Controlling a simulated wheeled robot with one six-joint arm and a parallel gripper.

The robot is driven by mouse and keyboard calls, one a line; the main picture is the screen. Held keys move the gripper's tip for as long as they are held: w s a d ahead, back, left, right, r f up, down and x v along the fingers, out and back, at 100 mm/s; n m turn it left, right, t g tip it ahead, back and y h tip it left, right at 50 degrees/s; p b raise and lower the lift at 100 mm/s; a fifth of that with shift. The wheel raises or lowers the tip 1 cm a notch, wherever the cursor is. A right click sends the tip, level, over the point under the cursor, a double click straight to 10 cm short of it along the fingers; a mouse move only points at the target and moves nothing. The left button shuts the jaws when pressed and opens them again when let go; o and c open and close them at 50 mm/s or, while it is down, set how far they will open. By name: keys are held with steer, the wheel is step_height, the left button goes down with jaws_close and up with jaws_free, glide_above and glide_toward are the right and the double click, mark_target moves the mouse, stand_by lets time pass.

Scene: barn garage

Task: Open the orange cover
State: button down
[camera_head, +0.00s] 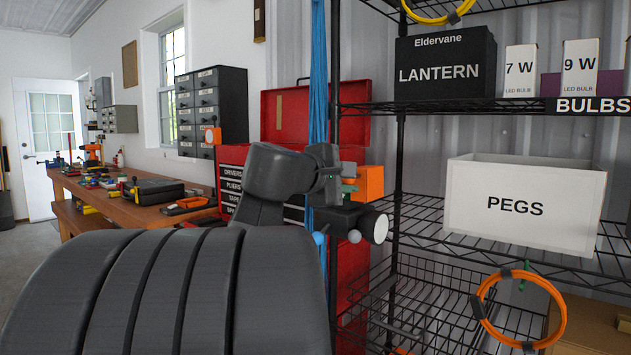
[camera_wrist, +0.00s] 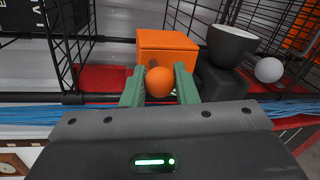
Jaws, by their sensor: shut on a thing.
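The orange cover (camera_wrist: 167,45) is a small box-like block in the wrist view, straight ahead of my gripper (camera_wrist: 160,76). A round orange knob (camera_wrist: 159,83) sits in front of it, between my two green fingers. The fingers are shut on this knob. In the head view the orange cover (camera_head: 369,182) shows just right of my gripper (camera_head: 348,186), by the black shelf post. My wrist and gripper hide its left side there. No gap under or behind the cover can be made out.
A black cylinder with a pale face (camera_head: 375,228) and a white ball (camera_head: 354,236) sit just below the cover. A black wire shelf (camera_head: 430,208) holds a white PEGS box (camera_head: 524,205) at right. Blue cords (camera_head: 318,80) hang close behind my gripper. A red tool chest (camera_head: 235,175) stands behind.

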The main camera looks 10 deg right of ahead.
steer(key=c, duration=1.2)
jaws_free()
steer(key=shift+a, duration=0.1)
steer(key=p+v, duration=0.1)
steer(key=v, duration=1.2)
steer(key=shift+s+a+r, duration=0.15)
steer(key=shift+s+a, duration=0.05)
steer(key=shift+s, duration=0.05)
steer(key=shift+d, duration=0.1)
steer(key=b+x, duration=0.1)
steer(key=x, duration=1.2)
steer(key=shift+w+d, duration=0.2)
steer(key=shift+w, duration=0.05)
steer(key=shift+a, duration=0.1)
